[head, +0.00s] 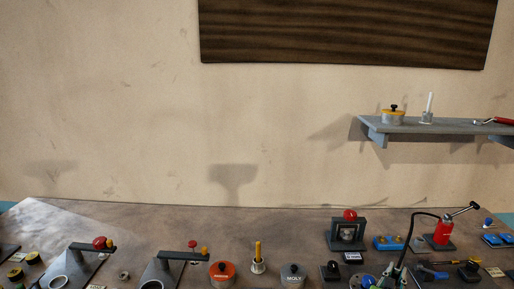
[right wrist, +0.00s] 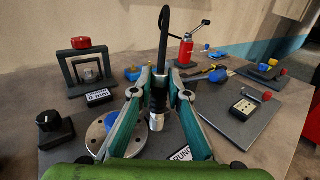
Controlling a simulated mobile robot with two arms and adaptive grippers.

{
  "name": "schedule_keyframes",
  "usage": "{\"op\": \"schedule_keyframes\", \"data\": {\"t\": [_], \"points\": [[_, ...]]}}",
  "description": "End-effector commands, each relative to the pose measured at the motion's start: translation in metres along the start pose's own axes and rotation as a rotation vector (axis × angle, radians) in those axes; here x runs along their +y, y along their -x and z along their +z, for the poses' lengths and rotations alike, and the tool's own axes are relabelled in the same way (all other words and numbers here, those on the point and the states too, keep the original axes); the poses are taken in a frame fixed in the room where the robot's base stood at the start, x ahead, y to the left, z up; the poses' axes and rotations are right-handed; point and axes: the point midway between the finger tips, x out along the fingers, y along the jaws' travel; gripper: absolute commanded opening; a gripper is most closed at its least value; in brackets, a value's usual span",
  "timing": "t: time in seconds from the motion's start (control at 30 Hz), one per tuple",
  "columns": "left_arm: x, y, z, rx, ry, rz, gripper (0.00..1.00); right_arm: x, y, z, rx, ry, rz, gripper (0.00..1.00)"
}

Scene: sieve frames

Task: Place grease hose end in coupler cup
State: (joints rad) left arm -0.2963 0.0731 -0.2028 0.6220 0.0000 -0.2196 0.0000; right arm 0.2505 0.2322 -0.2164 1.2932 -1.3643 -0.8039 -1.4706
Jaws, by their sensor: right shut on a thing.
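My right gripper (head: 393,277) is low in the head view. In the right wrist view its green-grey fingers (right wrist: 157,95) are shut on the black grease hose end (right wrist: 157,103), which hangs upright with a silver tip (right wrist: 156,122) pointing down. The black hose (head: 428,214) arches up from the red grease pump (head: 442,232), which also shows in the right wrist view (right wrist: 186,52). A small grey cup-like piece (head: 418,243) stands left of the pump; I cannot tell whether it is the coupler cup. My left gripper is not in view.
A round grey flange with a blue part (right wrist: 112,125) lies just left of the hose tip. A black knob (right wrist: 49,121) and a dark frame with a red knob (head: 350,234) stand further left. Blue blocks (head: 388,243) and several tools crowd the bench.

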Motion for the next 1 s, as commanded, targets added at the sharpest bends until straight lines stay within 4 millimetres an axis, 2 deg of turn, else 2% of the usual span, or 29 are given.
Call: {"op": "schedule_keyframes", "data": {"t": [0.03,0.1,0.3,0.47,0.6,0.7,0.8,1.0], "points": [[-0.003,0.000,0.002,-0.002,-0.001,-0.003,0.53,0.002,0.022,-0.009,0.005,0.002,0.042,0.00],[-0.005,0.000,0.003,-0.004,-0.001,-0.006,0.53,0.007,0.051,-0.015,0.005,0.003,0.107,0.00],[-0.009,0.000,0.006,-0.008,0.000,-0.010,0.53,0.016,0.143,-0.017,0.006,0.002,0.287,0.00],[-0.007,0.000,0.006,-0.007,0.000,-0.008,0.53,0.018,0.218,-0.002,0.008,-0.002,0.418,0.00],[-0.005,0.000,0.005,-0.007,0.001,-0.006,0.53,0.013,0.277,0.022,0.007,-0.001,0.514,0.00],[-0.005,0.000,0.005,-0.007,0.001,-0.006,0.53,0.010,0.309,0.043,0.006,-0.002,0.568,0.00],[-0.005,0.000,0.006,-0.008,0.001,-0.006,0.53,0.006,0.334,0.061,0.005,-0.002,0.608,0.00],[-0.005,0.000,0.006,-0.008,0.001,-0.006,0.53,-0.001,0.368,0.095,0.005,-0.002,0.663,0.00]]}}
